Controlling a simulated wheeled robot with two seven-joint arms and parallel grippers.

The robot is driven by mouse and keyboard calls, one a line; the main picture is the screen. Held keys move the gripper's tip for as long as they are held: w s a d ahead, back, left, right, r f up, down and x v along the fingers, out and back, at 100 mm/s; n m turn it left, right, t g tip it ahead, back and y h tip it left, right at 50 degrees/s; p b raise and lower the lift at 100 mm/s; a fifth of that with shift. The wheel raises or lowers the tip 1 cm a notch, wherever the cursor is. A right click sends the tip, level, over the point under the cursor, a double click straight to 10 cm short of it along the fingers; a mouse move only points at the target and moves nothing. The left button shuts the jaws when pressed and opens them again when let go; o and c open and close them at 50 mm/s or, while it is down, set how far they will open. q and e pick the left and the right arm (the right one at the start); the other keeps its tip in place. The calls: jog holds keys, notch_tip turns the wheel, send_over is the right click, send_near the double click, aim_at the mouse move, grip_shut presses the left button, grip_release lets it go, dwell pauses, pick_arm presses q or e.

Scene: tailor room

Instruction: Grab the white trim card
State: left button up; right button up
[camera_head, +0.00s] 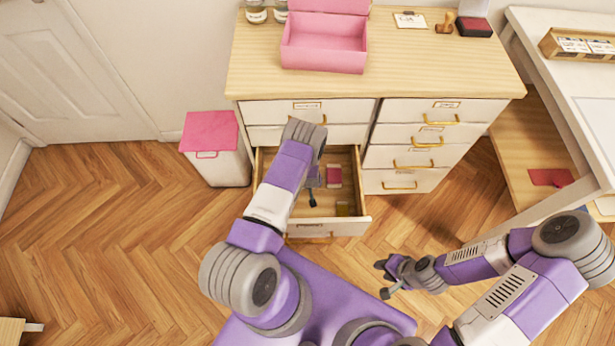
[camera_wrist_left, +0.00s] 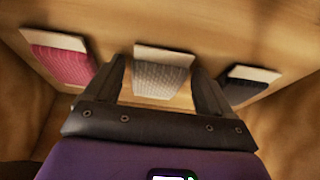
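The white trim card (camera_wrist_left: 165,74), wound with pale grey-white trim, shows in the left wrist view at upper middle. It lies in the open drawer (camera_head: 335,227). My left gripper (camera_wrist_left: 158,66) is open, its two dark fingers on either side of the card's image, with visible gaps to it. I cannot tell how far the fingertips are above it. In the head view my left arm reaches into the drawer and hides the white card. My right gripper (camera_head: 386,279) is open and empty above the floor, to the right of the drawer.
A pink card (camera_wrist_left: 60,64) and a dark card (camera_wrist_left: 245,86) flank the white one. A pink box (camera_head: 325,57) stands on the cabinet top (camera_head: 420,70). A pink-lidded bin (camera_head: 209,132) stands left.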

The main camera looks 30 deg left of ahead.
pick_arm(q)
jog(key=c, duration=0.7)
jog(key=shift+r, duration=0.1)
jog(key=shift+c, duration=0.2)
